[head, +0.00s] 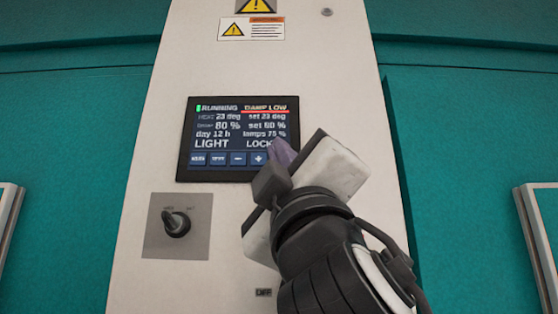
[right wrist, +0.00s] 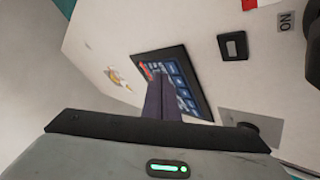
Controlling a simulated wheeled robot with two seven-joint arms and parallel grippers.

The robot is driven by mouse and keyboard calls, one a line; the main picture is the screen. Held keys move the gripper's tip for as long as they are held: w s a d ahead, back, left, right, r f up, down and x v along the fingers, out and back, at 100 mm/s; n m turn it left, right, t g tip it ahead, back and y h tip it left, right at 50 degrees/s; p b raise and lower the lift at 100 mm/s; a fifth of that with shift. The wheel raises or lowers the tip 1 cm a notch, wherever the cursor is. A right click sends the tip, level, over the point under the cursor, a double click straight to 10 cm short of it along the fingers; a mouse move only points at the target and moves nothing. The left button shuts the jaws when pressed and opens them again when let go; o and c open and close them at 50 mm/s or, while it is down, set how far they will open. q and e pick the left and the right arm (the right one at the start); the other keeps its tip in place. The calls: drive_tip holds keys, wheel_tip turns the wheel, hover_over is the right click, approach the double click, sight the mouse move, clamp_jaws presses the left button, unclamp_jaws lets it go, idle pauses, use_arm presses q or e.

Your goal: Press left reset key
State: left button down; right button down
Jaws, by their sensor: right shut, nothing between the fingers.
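A dark control panel (head: 238,178) with a lit screen is set in a pale column, with a row of blue keys (head: 218,159) along its lower edge. The screen shows RUNNING at upper left and a red-underlined message ending in LOW at upper right. My right gripper (head: 283,152) is shut and empty, its purple fingertips in front of the panel's lower right corner, hiding the keys there. I cannot pick out a reset key by its label. In the right wrist view the shut fingers (right wrist: 160,98) overlap the tilted panel (right wrist: 168,56); contact cannot be told. My left gripper is not in view.
A rotary knob (head: 176,224) on a grey plate sits below left of the panel. Warning labels (head: 251,28) are above. Teal walls (head: 70,150) flank the column.

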drive_tip(key=shift+w, duration=0.1)
idle(0.7)
drive_tip(key=shift+w, duration=0.35)
drive_tip(key=shift+w, duration=0.35)
idle(0.5)
drive_tip(key=shift+s, duration=0.2)
drive_tip(key=shift+s+b, duration=0.3)
drive_tip(key=shift+s, duration=0.25)
drive_tip(key=s+b, duration=0.1)
drive_tip(key=s, duration=0.4)
idle(0.5)
